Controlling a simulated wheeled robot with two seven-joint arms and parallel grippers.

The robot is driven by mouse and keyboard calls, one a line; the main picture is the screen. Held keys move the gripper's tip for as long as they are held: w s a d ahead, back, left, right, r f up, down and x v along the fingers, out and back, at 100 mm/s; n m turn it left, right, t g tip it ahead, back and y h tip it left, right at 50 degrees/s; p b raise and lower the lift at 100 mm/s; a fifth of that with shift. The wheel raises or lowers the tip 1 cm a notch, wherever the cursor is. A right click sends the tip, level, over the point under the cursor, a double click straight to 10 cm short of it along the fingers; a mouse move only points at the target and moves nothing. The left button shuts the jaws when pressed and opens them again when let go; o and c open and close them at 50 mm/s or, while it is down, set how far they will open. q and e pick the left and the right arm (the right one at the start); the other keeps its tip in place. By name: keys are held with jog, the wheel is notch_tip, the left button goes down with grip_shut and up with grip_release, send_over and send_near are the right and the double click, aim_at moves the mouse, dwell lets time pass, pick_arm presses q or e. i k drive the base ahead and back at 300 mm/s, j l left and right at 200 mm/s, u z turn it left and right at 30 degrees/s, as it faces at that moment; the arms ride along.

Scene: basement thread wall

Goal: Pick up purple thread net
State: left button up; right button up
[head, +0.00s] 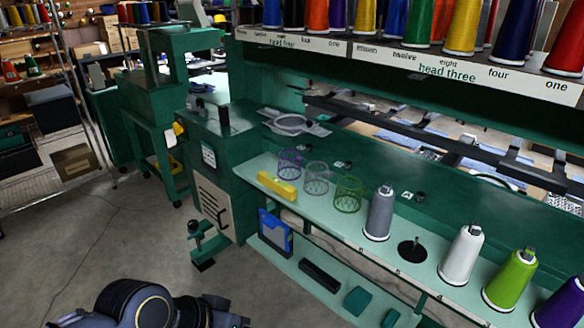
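The purple thread net (290,163) is a small open mesh cylinder standing upright on the pale green shelf (330,222) of the machine. It is the leftmost of three nets in a row. A greyish-pink net (316,178) stands just right of it, and a green net (348,193) stands further right. A yellow block (277,186) lies in front of the purple net, near the shelf edge. Neither gripper can be made out. Only dark rounded links of my own arm show at the bottom left, well away from the net.
A grey thread cone (379,215), a white cone (461,256), a lime cone (510,281) and a purple cone (560,305) stand along the shelf to the right. A black disc with a spindle (412,250) sits among them. A dark overhang (400,88) runs above. Floor at left is clear.

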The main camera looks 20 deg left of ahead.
aim_at(298, 159)
jog(key=i+j+z, duration=0.25)
jog(key=i+j, duration=0.2)
jog(key=i+j+z, duration=0.25)
jog(key=i+j, duration=0.2)
jog(key=j, duration=0.25)
